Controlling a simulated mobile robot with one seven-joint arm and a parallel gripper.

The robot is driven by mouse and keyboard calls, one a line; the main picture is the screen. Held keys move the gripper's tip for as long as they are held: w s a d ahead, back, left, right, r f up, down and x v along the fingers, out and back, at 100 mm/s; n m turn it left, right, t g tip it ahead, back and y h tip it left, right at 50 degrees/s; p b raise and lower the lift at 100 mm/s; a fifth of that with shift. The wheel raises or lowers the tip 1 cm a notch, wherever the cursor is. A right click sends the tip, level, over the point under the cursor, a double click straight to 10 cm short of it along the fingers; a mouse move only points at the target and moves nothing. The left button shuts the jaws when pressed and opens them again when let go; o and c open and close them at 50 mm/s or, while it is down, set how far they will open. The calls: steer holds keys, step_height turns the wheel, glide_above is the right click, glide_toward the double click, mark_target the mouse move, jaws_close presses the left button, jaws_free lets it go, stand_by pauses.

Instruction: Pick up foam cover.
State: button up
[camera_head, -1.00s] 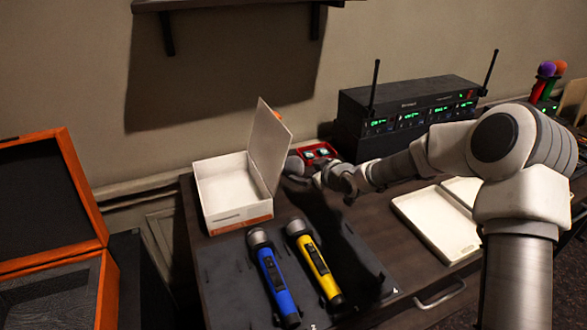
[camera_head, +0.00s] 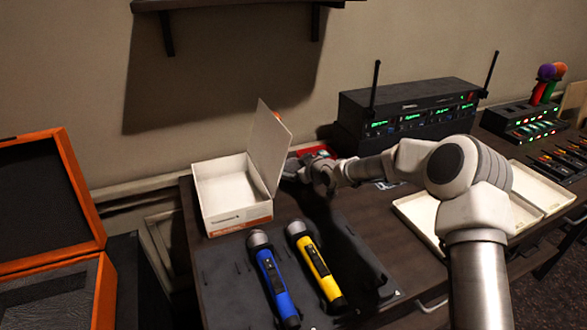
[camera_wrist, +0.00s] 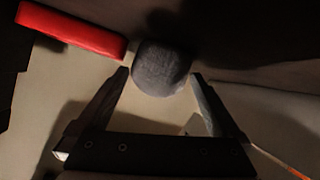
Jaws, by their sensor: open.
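A dark grey, rounded foam cover (camera_wrist: 161,62) shows in the wrist view, at and just beyond my fingertips. My gripper (camera_wrist: 161,76) is open, with one finger to each side of the foam's near end. I cannot tell whether either finger touches it. In the head view my gripper (camera_head: 298,172) is beside the raised lid of the white box. The foam cover cannot be made out clearly there, and the lid and my arm hide part of that spot.
The open white box (camera_head: 228,190) stands left of my gripper. A red case (camera_head: 318,154) is partly hidden behind my arm, with the black receiver (camera_head: 410,108) beyond. Blue (camera_head: 276,285) and yellow (camera_head: 318,268) microphones lie on the dark mat in front. White trays (camera_head: 425,220) are at right.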

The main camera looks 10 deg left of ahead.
steer(key=c, duration=1.1)
steer(key=shift+r, duration=0.1)
